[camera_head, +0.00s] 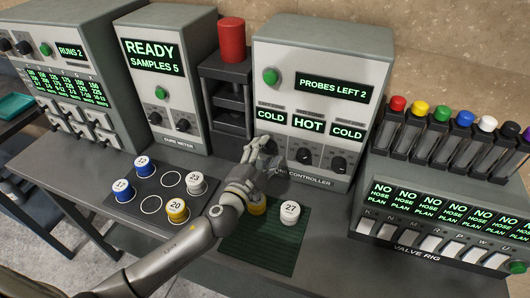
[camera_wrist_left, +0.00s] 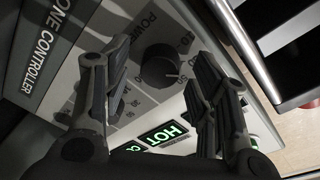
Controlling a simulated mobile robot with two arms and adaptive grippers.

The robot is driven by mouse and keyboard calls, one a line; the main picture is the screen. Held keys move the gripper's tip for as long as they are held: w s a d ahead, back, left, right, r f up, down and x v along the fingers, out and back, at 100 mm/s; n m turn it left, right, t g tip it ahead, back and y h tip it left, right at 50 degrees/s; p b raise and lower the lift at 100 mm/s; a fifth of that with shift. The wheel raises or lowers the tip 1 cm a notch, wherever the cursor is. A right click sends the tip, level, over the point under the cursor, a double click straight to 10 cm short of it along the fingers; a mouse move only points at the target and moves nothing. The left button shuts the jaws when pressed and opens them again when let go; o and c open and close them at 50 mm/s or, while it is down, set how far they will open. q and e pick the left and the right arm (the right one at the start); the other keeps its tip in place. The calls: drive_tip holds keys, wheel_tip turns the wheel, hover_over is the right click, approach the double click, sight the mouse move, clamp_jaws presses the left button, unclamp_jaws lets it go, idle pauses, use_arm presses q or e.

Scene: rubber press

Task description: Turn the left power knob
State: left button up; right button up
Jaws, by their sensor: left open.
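The zone controller (camera_head: 335,70) is a grey box with COLD, HOT and COLD displays above a row of dark knobs. The middle knob (camera_head: 303,155) and the right knob (camera_head: 338,163) show clear of my arm. My left gripper (camera_head: 262,148) is at the left knob's place and mostly hides it in the head view. In the left wrist view, a black power knob (camera_wrist_left: 158,67) with a printed scale lies between the two spread fingers of my left gripper (camera_wrist_left: 155,85). I cannot tell whether a finger touches it. My right gripper is not in view.
A white sample pot (camera_head: 290,212) and a yellow one (camera_head: 257,206) stand on the green mat (camera_head: 262,250) below the arm. More pots stand on the dark mat (camera_head: 120,213) at left. The press with its red cylinder (camera_head: 231,40) is beside the controller. The valve rig (camera_head: 440,215) is at right.

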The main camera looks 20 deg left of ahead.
use_arm(q)
drive_tip(key=shift+c, duration=1.4)
drive_tip(key=c, duration=0.8)
drive_tip(key=shift+o, duration=0.2)
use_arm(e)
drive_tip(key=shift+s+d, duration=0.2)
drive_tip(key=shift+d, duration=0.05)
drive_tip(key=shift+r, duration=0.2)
use_arm(q)
drive_tip(key=m+p, duration=0.2)
drive_tip(key=m, duration=0.1)
drive_tip(key=shift+r+m, duration=0.15)
drive_tip(key=shift+m, duration=0.25)
drive_tip(key=m+p, duration=0.2)
drive_tip(key=m, duration=0.1)
drive_tip(key=shift+m+g, duration=0.3)
drive_tip(key=shift+m, duration=0.1)
drive_tip(key=shift+m+p, duration=0.3)
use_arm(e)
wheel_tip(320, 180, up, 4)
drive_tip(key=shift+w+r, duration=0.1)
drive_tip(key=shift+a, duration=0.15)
